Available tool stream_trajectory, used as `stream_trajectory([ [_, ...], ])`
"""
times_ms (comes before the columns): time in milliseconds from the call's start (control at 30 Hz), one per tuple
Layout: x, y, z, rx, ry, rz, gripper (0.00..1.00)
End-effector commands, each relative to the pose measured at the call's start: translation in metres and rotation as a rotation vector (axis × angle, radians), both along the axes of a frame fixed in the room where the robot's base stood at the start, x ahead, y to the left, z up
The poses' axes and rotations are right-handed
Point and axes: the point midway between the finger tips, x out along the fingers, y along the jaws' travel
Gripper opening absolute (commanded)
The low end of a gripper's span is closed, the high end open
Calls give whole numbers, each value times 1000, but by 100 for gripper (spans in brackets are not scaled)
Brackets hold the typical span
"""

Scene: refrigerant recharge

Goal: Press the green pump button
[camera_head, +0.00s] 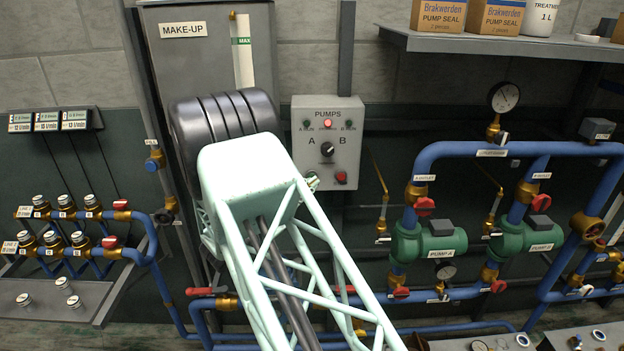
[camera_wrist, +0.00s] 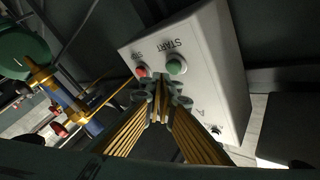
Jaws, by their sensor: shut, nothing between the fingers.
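The green START button (camera_wrist: 176,66) sits on the pump control box (camera_wrist: 208,62) in the wrist view, where the box appears upside down. The red STOP button (camera_wrist: 142,71) is beside it. My gripper (camera_wrist: 160,86) is shut and empty. Its fingertips show just below and between the two buttons, nearer the box's middle in the picture. I cannot tell whether they touch the box. In the head view the PUMPS box (camera_head: 307,112) shows its selector knob and the red button (camera_head: 341,177). My arm covers the area left of that button, so the green button is not clearly seen there.
A lit red lamp (camera_head: 327,123) is on the box's upper face. Pump A (camera_head: 430,242), pump B (camera_head: 527,236) and blue pipes (camera_head: 470,149) stand to the right. The MAKE-UP tank (camera_head: 180,60) is at the upper left. A shelf (camera_head: 480,43) overhangs the upper right.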

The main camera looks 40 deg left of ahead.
Motion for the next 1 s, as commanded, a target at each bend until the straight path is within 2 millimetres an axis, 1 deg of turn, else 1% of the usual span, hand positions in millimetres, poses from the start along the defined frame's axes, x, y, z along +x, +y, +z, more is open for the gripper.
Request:
stream_trajectory([
  [1000, 7, 5, 0, 0, 0, 0, 0],
])
